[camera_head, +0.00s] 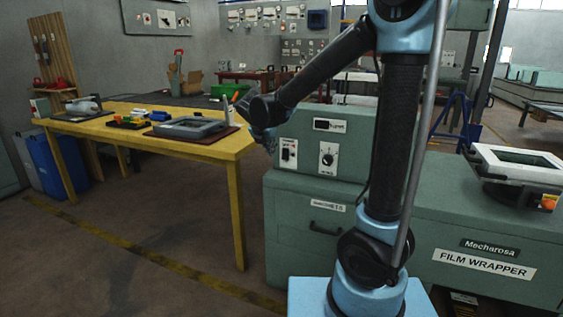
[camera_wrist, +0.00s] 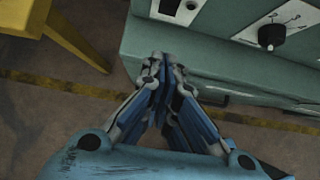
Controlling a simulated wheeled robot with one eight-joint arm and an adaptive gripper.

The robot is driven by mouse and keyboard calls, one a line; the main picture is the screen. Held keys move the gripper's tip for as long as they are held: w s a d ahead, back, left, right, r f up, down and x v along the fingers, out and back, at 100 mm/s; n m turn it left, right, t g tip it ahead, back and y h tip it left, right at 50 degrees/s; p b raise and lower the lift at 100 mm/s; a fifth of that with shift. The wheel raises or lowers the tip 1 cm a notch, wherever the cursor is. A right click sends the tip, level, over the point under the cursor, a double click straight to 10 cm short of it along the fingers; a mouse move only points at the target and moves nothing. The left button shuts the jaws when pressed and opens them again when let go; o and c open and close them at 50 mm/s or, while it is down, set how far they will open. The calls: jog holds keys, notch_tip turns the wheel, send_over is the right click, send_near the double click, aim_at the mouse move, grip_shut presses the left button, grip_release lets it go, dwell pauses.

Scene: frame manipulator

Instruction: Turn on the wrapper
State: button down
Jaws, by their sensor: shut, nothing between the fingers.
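The film wrapper (camera_head: 320,200) is a grey-green machine with a control panel. Its panel carries a small display (camera_head: 330,125), a switch on a white plate (camera_head: 288,150) at the left and a black knob (camera_head: 328,158) to its right. The knob also shows in the wrist view (camera_wrist: 271,36), and the lower part of the switch plate shows at the top edge (camera_wrist: 180,8). My gripper (camera_wrist: 160,58) is shut and empty, in front of the machine's left part and below the switch plate in the wrist view. In the head view my gripper (camera_head: 269,142) is partly hidden at the panel's left edge.
A yellow table (camera_head: 190,147) with a grey device (camera_head: 187,127) and other items stands left of the machine. A white-framed screen (camera_head: 518,162) sits on the machine's right end. A drawer handle (camera_head: 325,231) is below the panel. Floor in front of the table is clear.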

aim_at(285, 154)
dwell(0.3)
jog(key=x, duration=0.7)
jog(key=w+r+x, duration=0.1)
jog(key=x, duration=0.3)
jog(key=shift+w+d+f, duration=0.3)
jog(key=shift+d, duration=0.05)
jog(key=shift+w+d+f, duration=0.1)
jog(key=shift+w+d, duration=0.15)
jog(key=shift+w, duration=0.5)
jog(key=shift+d, duration=0.1)
